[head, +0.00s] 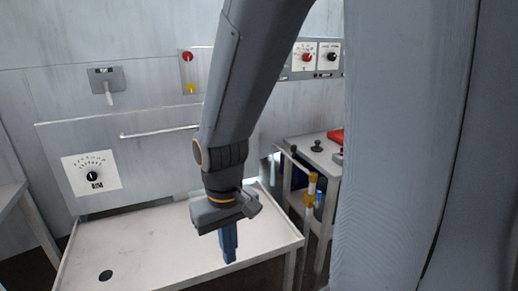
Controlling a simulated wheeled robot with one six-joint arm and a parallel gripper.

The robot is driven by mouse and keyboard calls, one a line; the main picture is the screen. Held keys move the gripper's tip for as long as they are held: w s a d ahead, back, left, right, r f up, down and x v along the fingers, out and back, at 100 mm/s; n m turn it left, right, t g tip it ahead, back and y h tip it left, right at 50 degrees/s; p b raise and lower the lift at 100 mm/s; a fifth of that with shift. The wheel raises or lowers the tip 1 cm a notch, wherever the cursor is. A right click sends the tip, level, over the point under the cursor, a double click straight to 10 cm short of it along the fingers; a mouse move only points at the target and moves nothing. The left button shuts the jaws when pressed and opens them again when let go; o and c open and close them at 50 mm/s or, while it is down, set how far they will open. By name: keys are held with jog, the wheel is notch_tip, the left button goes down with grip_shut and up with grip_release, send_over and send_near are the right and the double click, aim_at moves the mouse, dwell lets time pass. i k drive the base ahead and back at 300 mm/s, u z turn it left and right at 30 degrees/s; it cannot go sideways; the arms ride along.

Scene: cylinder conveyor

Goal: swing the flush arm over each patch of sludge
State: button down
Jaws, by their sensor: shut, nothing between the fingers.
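My gripper (229,258) hangs from my arm in the middle of the head view, over a pale tray-like table (160,245). Its blue fingers point down and are shut, with nothing between them. A thin pale bar (160,130) runs across the grey panel behind the table, to the left of my arm. I cannot tell whether this bar is the flush arm. A dark round spot (105,275) lies at the table's front left; it looks like a drain hole. I make out no clear patch of sludge. My arm hides part of the panel and table.
A dial marked RIM (91,175) is on the panel's left. A lever switch (106,86) and a red and yellow button plate (188,72) are on the wall. A yellow-topped post (312,185) and a side bench (322,157) stand close on the right.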

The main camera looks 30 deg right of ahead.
aim_at(313, 176)
jog(key=u, duration=0.1)
jog(key=k, duration=0.5)
jog(key=z, duration=1.2)
